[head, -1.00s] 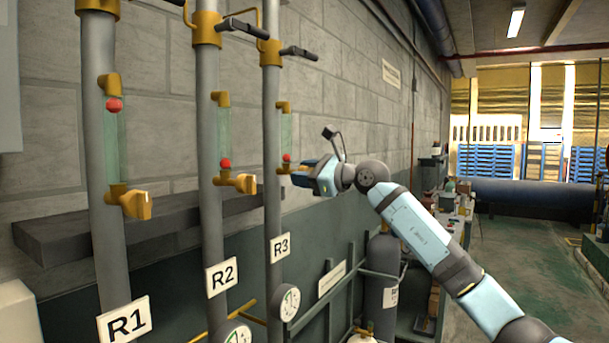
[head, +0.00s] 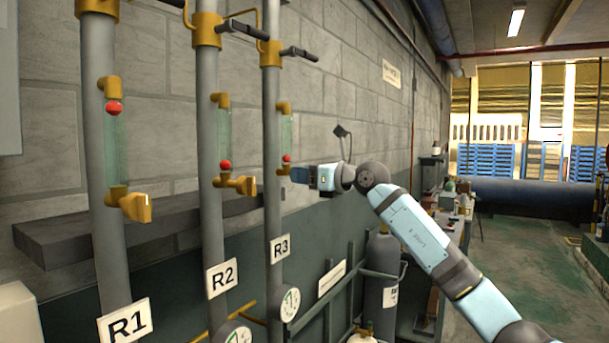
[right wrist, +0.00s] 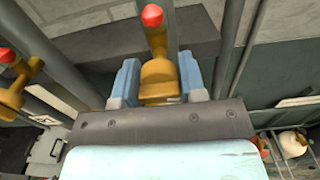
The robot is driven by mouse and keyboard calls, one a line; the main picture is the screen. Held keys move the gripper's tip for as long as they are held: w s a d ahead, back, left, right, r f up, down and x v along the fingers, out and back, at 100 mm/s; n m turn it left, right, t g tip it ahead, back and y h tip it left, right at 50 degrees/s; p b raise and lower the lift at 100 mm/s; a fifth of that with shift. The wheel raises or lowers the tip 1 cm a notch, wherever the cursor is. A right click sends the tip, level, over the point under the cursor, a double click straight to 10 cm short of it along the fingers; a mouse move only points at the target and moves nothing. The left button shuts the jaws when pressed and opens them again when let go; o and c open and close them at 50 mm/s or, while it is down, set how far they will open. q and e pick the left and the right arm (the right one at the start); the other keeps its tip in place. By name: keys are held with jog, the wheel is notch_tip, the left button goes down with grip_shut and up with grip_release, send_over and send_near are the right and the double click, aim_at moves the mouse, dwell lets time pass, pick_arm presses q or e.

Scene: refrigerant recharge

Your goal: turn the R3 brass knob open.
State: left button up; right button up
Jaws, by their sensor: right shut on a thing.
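The R3 pipe (head: 272,210) is the rightmost of the three grey pipes and carries a white R3 label (head: 279,247). My right gripper (head: 298,174) is at the R3 brass knob, level with the bottom of its sight glass (head: 287,130). In the right wrist view the brass knob (right wrist: 158,78) sits between the two blue fingers, and my right gripper (right wrist: 159,85) is shut on it. A red ball (right wrist: 152,15) shows just beyond the knob. In the head view the gripper hides most of the knob. My left gripper is not in view.
The R2 knob (head: 243,184) and R1 knob (head: 136,206) stick out from the pipes to the left. A dark ledge (head: 60,240) runs behind the pipes. A pressure gauge (head: 290,304) and a grey cylinder (head: 382,275) are below.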

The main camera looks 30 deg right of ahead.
dwell(0.3)
jog(key=o, duration=0.9)
jog(key=b+v, duration=0.4)
jog(key=v, duration=0.9)
jog(key=shift+s+d, duration=0.25)
jog(key=shift+s, duration=0.05)
